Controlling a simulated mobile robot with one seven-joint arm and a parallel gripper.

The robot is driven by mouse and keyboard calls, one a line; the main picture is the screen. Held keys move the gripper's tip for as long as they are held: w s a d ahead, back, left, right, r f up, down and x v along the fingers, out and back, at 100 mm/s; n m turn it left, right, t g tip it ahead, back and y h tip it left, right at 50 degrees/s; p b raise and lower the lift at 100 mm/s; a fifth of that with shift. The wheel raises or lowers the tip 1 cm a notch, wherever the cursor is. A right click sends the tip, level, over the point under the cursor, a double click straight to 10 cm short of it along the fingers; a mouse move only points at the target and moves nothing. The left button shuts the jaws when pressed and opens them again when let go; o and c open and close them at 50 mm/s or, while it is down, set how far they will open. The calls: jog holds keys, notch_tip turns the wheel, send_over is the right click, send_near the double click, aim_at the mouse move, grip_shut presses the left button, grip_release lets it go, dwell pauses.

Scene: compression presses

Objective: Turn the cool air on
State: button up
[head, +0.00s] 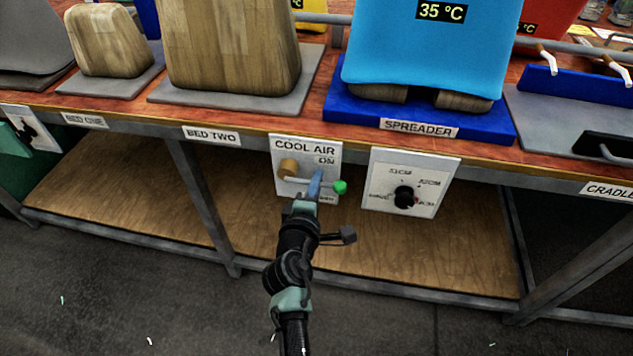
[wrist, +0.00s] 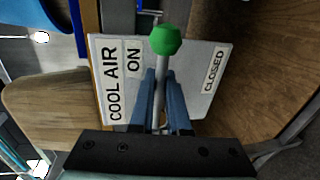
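The white COOL AIR panel (head: 279,151) hangs below the bench edge. It also shows turned sideways in the wrist view (wrist: 196,112), with ON and CLOSED marks. Its grey lever (wrist: 162,72) ends in a green ball knob (head: 340,187), also seen in the wrist view (wrist: 166,39). The lever points to the panel's right side, between the two marks. My gripper (head: 316,180) is at the panel. In the wrist view its blue fingers (wrist: 162,78) lie closely on either side of the lever, below the knob, and look shut on it. Contact is partly hidden.
A dial panel (head: 430,170) with a black knob is close on the right. The bench edge with the BED TWO (head: 211,135) and SPREADER (head: 419,128) labels is above. A wooden lower shelf (head: 380,250) is below, with grey frame legs (head: 205,205) beside it.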

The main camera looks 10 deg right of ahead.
jog(key=o, duration=0.5)
jog(key=shift+c, duration=0.2)
jog(key=shift+s+r, duration=0.1)
jog(key=p+v, duration=0.2)
jog(key=v, duration=1)
jog(key=shift+s+a, duration=0.2)
jog(key=shift+s, duration=0.15)
jog(key=shift+r, duration=0.1)
